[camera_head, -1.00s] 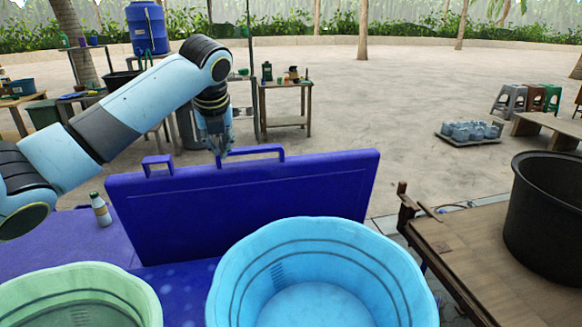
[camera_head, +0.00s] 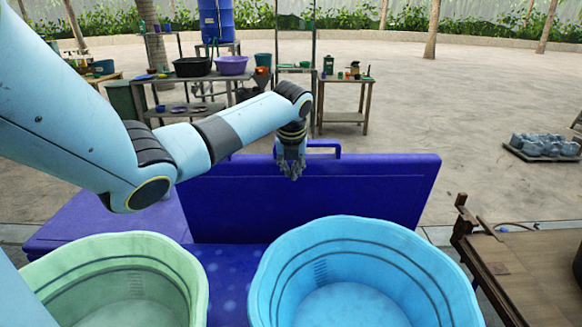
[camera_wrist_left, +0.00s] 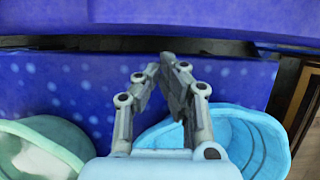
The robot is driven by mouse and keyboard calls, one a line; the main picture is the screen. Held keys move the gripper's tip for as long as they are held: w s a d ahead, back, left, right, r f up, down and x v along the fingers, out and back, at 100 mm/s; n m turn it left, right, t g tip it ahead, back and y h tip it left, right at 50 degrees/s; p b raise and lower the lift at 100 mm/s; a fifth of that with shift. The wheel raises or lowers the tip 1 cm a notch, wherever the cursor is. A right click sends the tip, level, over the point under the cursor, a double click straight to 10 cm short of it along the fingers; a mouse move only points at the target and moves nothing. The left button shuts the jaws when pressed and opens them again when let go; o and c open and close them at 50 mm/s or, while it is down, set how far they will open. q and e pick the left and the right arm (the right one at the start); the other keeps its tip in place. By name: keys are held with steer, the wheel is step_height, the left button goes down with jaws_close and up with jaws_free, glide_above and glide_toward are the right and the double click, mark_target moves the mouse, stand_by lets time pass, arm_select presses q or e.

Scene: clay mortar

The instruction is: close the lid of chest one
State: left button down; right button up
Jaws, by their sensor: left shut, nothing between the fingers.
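The blue chest's lid (camera_head: 375,190) stands raised, roughly upright, with a handle (camera_head: 325,144) on its top edge. The chest's blue top (camera_head: 228,268) lies in front of it and also shows speckled in the left wrist view (camera_wrist_left: 235,75). My left gripper (camera_head: 291,172) is shut and empty, pointing down by the lid's top edge, left of its middle. Its fingers overlap the lid's face in the head view; I cannot tell whether they touch. In the left wrist view the fingertips (camera_wrist_left: 168,62) meet over the blue surface. My right gripper is not in view.
A green basin (camera_head: 120,245) and a light blue basin (camera_head: 365,232) stand in front of the lid. A wooden table (camera_head: 530,262) is at right. Behind are a small table (camera_head: 345,83), shelves and a tray of grey pots (camera_head: 545,146). The sandy ground between is clear.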

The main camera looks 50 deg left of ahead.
arm_select(q)
steer(key=shift+w+a+r, duration=0.1)
steer(key=shift+w+a, duration=0.05)
steer(key=shift+a, duration=0.05)
steer(key=w+a+b, duration=0.2)
steer(key=w+a+r+b, duration=0.1)
steer(key=w+a+b, duration=0.1)
steer(key=a, duration=0.1)
steer(key=shift+w+a, duration=0.1)
steer(key=shift+w+a+r, duration=0.15)
steer(key=shift+a+r, duration=0.05)
steer(key=shift+a, duration=0.05)
steer(key=shift+r, duration=0.1)
